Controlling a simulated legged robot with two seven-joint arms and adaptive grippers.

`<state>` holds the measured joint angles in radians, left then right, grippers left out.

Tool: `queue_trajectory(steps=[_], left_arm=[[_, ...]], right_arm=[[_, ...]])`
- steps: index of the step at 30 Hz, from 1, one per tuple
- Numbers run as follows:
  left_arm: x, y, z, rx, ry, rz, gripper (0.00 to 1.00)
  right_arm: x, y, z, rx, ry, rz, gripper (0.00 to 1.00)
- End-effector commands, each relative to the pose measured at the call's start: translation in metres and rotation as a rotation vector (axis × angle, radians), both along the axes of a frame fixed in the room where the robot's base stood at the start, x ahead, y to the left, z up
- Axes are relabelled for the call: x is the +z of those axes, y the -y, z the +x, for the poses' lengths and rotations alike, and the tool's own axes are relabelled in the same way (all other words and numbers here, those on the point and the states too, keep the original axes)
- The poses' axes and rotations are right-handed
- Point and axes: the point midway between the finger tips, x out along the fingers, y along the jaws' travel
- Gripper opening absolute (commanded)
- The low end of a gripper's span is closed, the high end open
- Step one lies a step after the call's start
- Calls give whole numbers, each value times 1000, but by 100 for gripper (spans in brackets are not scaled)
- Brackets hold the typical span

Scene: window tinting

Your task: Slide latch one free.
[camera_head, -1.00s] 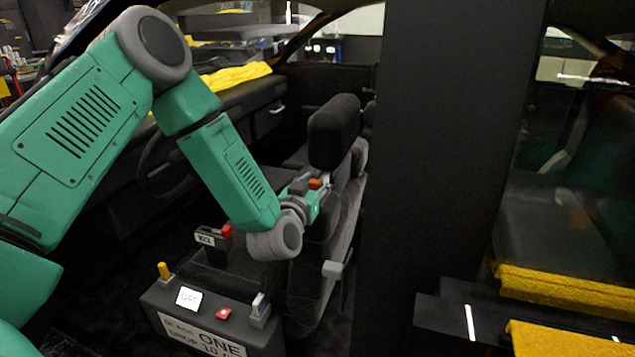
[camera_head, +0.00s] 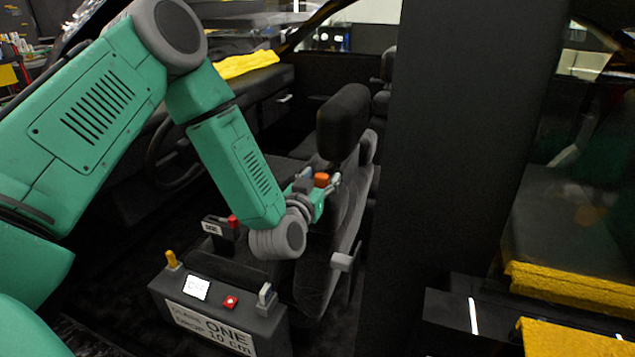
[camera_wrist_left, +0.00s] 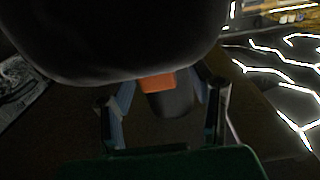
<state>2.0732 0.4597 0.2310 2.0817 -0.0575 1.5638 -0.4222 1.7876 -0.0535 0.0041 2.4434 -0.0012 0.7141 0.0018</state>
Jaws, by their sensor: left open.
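My left gripper (camera_head: 319,180) is open beside the seat back, just below the black headrest (camera_head: 343,125). A small orange block (camera_head: 321,179) shows between its fingers. In the left wrist view, the orange block (camera_wrist_left: 157,82) lies under the headrest's edge, between the open fingers, with a dark rounded part below it. I cannot tell whether the fingers touch it. No part is legibly marked as latch one. A dark box (camera_head: 168,289) labelled "ONE 10 cm" stands below the arm, with a yellow lever (camera_head: 172,260), a red button (camera_head: 231,301) and a grey lever (camera_head: 265,296). My right gripper is out of view.
The seat back (camera_head: 325,262) has a grey side handle (camera_head: 345,259). A wide black pillar (camera_head: 455,170) stands close on the right. Yellow cloths (camera_head: 570,287) lie at the lower right. A steering wheel (camera_head: 165,160) is behind my left arm.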

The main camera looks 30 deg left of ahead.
Motion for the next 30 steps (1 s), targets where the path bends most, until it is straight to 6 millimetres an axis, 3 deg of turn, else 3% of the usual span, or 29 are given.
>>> queue_trajectory(steps=[5,18,24,30], left_arm=[[-1,4,-18,-2,-3,-2,48],[-3,21,-101,-1,-5,-3,48],[-3,23,-115,0,-4,-4,48],[-3,23,-116,0,-3,-4,48]], right_arm=[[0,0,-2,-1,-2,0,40],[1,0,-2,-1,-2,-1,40],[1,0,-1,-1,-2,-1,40],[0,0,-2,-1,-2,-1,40]])
